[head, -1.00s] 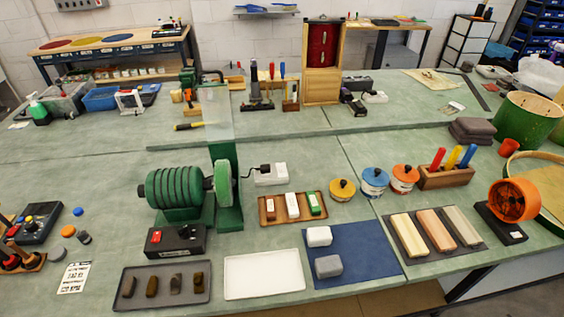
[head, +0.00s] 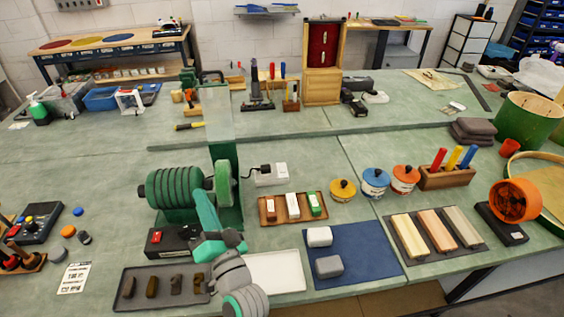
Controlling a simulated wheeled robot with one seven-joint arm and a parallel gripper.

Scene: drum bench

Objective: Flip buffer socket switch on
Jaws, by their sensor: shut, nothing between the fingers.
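The buffer (head: 176,188), a green bench machine with a thick ribbed wheel drum, stands left of centre. A white socket box (head: 281,172) lies to its right, with a dark plug and short cable at its left side. Its switch is too small to read as on or off. My gripper (head: 203,208) is at the end of my teal and grey arm, low in front of the buffer. It is shut and empty, left of and nearer than the socket, apart from it. Its fingertips are hard to make out against the green machine.
A dark control box (head: 168,241) with a red button sits in front of the buffer, partly behind my arm. A wooden tray (head: 262,209) of small blocks lies just in front of the socket. A white tray (head: 284,272) and blue mat (head: 362,255) lie nearer.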

